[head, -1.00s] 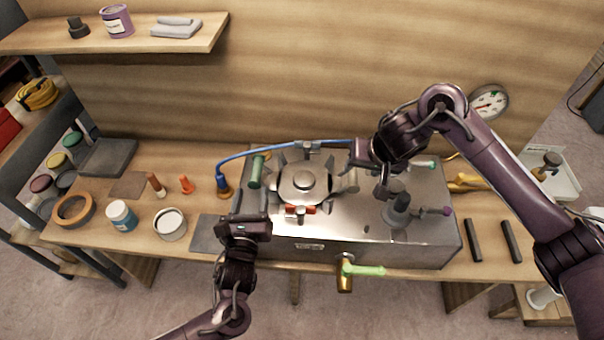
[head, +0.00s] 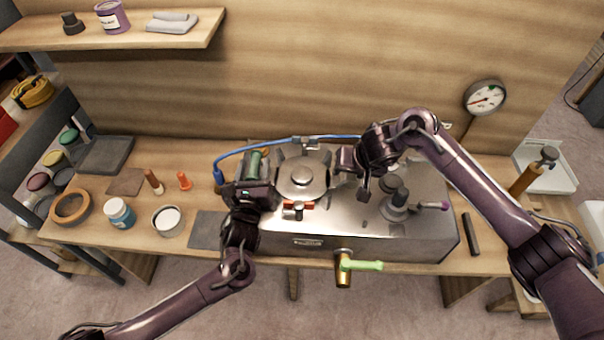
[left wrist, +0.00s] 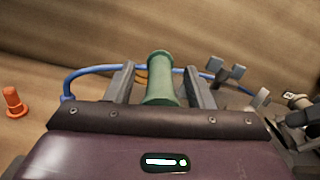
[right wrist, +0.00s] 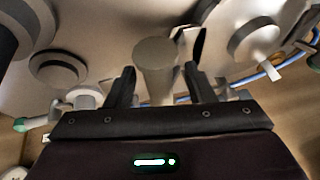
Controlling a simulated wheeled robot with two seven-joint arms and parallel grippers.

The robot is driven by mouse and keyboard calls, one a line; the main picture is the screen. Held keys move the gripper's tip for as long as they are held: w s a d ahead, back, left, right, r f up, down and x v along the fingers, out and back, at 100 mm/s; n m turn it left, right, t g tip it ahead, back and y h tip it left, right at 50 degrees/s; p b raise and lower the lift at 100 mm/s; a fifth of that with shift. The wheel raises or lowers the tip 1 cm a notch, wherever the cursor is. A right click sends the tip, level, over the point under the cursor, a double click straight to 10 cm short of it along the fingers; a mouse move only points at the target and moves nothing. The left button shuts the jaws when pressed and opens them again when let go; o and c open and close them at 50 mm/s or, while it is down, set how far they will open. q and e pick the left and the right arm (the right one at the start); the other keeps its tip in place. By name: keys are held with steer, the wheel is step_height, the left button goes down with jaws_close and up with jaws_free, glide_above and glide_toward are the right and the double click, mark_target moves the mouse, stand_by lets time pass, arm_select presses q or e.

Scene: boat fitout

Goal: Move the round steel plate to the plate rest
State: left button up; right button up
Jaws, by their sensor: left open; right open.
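The round steel plate (head: 302,187) lies on top of the steel box (head: 345,228), with a round hub at its centre. A green handle (left wrist: 160,80) at its left side stands between the spread fingers of my open left gripper (left wrist: 158,85); the head view shows this gripper (head: 256,176) at the plate's left. My open right gripper (right wrist: 158,82) has a pale cylindrical handle (right wrist: 155,55) between its fingers; in the head view it (head: 343,165) is at the plate's right edge. Contact cannot be told. I cannot identify the plate rest with certainty; a dark flat pad (head: 207,231) lies left of the box.
A blue hose (head: 268,144) arches behind the plate. A red-marked clamp (head: 298,206) is at its front. Jars, a tape ring (head: 70,207) and an orange plug (head: 184,181) stand left. A purple-tipped valve (head: 398,200) is on the box's right; a green-handled brass valve (head: 345,266) juts out front.

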arm_select(q)
jaws_close()
arm_select(e)
jaws_close()
stand_by(1.0)
arm_select(q)
steer(key=shift+w+r, duration=0.1)
steer(key=shift+r, duration=0.2)
arm_select(e)
steer(key=shift+w+r, duration=0.15)
steer(key=shift+r, duration=0.15)
